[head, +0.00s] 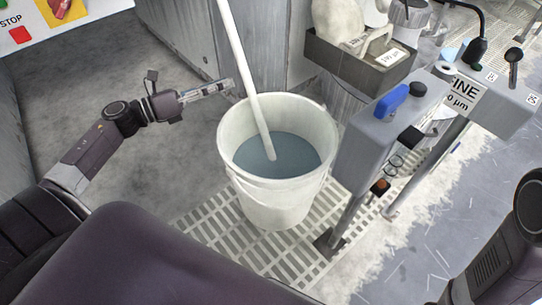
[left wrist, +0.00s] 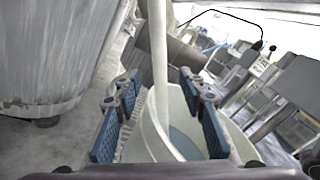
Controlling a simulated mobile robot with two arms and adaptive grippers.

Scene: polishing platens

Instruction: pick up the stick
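A long white stick (head: 246,72) stands tilted in a white bucket (head: 275,200) of grey-blue liquid, its lower end in the liquid and its upper end beyond the top of the head view. My left gripper (head: 228,87) is to the left of the stick, above the bucket's left rim, with its fingers toward the stick. In the left wrist view the gripper (left wrist: 163,95) is open, and the stick (left wrist: 157,45) shows between its two blue-padded fingers. I cannot see contact. My right gripper is out of view; only part of my right arm shows at lower right.
The bucket stands on a slotted floor grate (head: 210,228). A grey bench (head: 375,135) with a blue-handled item (head: 391,101) is close on its right. A dark tray (head: 345,62) is behind. Bare floor (head: 150,165) lies left of the bucket.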

